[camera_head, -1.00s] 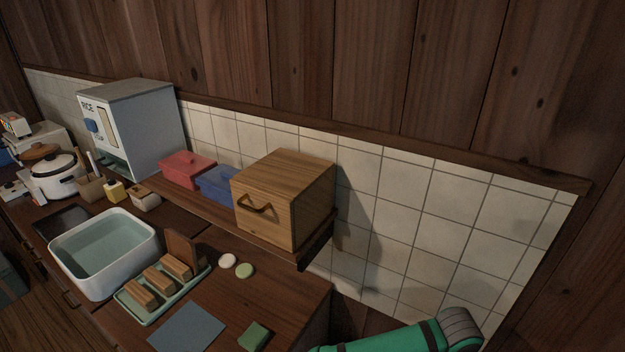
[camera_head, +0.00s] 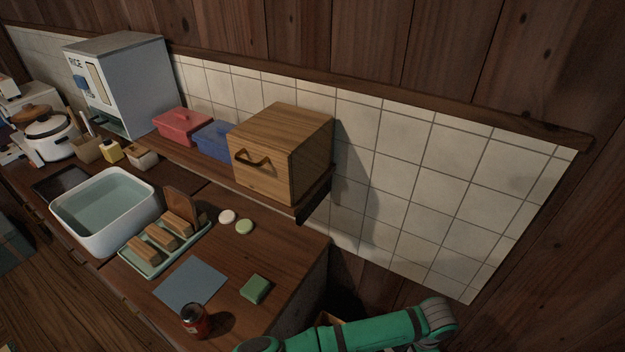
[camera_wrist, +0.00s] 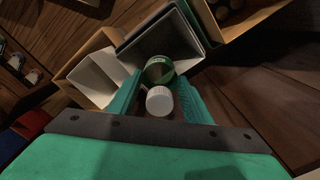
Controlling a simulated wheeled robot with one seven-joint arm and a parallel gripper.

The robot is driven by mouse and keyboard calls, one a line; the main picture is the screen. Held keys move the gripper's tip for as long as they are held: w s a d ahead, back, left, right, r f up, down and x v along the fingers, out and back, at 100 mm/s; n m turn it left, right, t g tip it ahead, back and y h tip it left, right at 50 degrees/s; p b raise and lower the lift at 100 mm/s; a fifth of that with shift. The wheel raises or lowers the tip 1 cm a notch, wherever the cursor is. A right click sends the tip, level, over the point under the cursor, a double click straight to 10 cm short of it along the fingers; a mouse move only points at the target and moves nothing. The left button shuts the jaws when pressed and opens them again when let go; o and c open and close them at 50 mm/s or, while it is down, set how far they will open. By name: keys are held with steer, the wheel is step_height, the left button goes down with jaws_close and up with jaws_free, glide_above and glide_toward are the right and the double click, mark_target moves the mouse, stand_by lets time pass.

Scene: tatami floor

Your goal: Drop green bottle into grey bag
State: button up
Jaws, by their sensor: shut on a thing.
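In the wrist view, my gripper (camera_wrist: 160,88) is shut on the green bottle (camera_wrist: 159,69). The bottle's round white cap (camera_wrist: 159,102) faces the camera between the two green fingers. Just beyond the fingertips is a grey open-topped container (camera_wrist: 172,38), which looks like the grey bag. The bottle appears over or in front of its near edge; I cannot tell the height between them. The head view shows my green arm at the bottom right, but not the gripper, bottle or bag.
A white open container (camera_wrist: 97,78) stands left of the grey one, and a wooden box (camera_wrist: 240,14) is at upper right. In the head view, the counter holds a white basin (camera_head: 107,236), a red jar (camera_head: 194,321) and a green sponge (camera_head: 255,289). A wooden box (camera_head: 282,155) sits on the shelf.

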steer(key=shift+f, duration=0.2)
steer(key=o, duration=1.4)
steer(key=shift+r, duration=0.1)
step_height(320, 180, up, 11)
steer(key=shift+f, duration=0.15)
